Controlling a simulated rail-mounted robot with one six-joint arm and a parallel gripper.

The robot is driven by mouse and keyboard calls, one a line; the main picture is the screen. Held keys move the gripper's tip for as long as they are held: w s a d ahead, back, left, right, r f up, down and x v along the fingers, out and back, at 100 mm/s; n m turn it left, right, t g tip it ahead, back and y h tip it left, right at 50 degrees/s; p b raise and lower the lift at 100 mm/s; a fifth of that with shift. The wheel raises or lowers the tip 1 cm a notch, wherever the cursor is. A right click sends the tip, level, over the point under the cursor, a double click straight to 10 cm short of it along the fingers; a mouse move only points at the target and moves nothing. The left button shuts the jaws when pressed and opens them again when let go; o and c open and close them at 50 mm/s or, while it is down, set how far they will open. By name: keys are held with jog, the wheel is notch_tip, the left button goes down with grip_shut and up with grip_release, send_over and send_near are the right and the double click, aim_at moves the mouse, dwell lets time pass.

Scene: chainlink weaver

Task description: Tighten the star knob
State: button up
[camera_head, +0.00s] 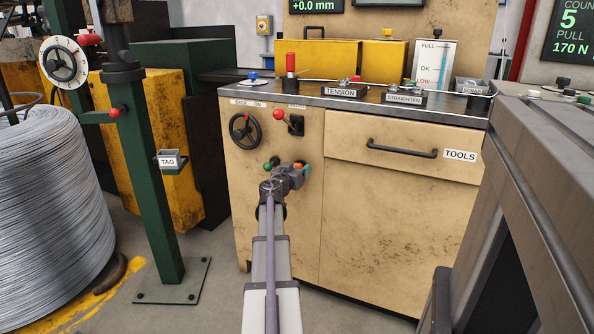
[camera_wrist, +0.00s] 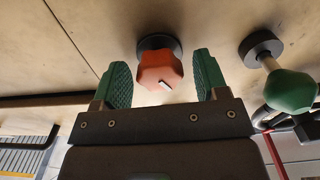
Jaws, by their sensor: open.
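The orange-red star knob (camera_wrist: 160,71) sits on a dark round collar on the beige cabinet front, with a small white mark on its face. In the wrist view my gripper (camera_wrist: 164,76) is open, one green-padded finger on each side of the knob. A gap shows between the knob and each finger. In the head view a bit of the orange knob (camera_head: 298,165) shows at my gripper (camera_head: 300,170), which hides most of it.
A drawer handle (camera_head: 402,148) is to the right.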

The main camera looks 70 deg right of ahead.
jog(key=a, duration=1)
jog(key=shift+w+a, duration=0.2)
